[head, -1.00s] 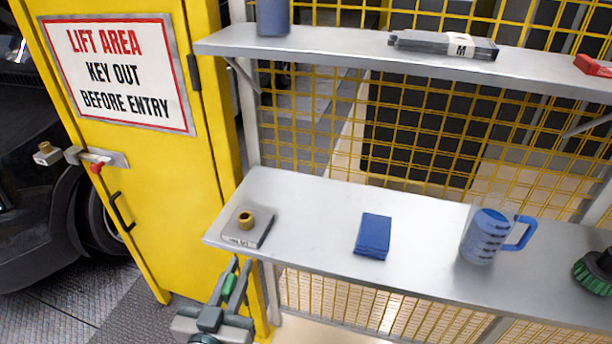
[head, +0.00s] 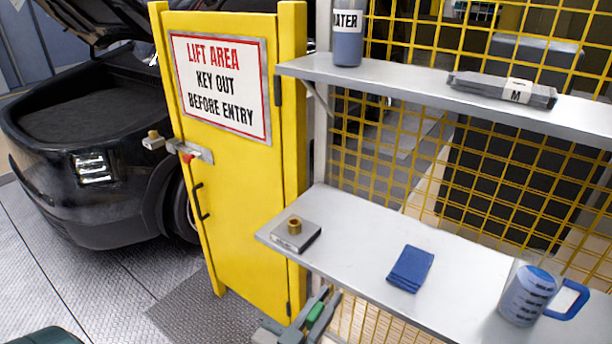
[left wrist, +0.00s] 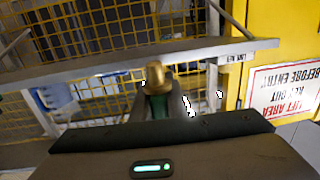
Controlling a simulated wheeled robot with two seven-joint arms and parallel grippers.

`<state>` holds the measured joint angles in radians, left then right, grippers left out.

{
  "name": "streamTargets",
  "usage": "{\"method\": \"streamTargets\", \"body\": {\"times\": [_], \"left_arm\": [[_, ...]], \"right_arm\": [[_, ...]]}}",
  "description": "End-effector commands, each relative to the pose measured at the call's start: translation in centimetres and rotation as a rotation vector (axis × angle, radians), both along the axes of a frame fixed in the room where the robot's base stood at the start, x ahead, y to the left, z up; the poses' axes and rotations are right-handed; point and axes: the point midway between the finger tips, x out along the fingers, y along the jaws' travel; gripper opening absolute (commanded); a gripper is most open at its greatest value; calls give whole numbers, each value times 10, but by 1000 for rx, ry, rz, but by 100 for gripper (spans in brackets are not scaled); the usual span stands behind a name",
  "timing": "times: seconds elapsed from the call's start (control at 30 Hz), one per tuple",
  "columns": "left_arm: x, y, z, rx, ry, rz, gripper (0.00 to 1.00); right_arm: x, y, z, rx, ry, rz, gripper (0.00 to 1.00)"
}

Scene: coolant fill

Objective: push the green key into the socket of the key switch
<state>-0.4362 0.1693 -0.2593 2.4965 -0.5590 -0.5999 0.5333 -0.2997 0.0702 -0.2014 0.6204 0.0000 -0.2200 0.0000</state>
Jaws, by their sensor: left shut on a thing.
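The green key (head: 315,313) is held between the fingers of my left gripper (head: 318,305), at the bottom of the head view. The gripper is shut on it, in front of and below the lower shelf's left end. In the left wrist view green (left wrist: 158,108) shows between the fingers, with a brass piece (left wrist: 157,76) above it; I cannot tell whether that belongs to the key. The key switch (head: 297,238), a small grey box with a round brass socket (head: 295,226), sits on the shelf's left corner. The key is apart from it. My right gripper is not in view.
The lower shelf (head: 345,232) also holds a folded blue cloth (head: 410,269) and a blue measuring jug (head: 531,296). An upper shelf (head: 420,92) hangs above. A black car (head: 100,170) is behind.

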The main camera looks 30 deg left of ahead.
Motion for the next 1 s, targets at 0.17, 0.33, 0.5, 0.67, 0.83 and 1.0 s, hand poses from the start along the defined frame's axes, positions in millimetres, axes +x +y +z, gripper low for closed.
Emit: {"method": "streamTargets", "body": {"times": [0.17,0.33,0.5,0.67,0.83,1.0], "left_arm": [[4,2,4,3,0,-7,0],[23,10,15,12,3,-33,0],[58,33,37,25,10,-65,0],[102,70,71,31,13,-87,0],[141,113,110,21,10,-88,0],[164,143,136,9,4,-83,0]], "right_arm": [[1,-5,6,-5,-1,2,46],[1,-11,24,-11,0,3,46],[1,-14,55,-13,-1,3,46],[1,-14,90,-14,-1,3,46],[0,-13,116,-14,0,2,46],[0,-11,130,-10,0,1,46]]}}
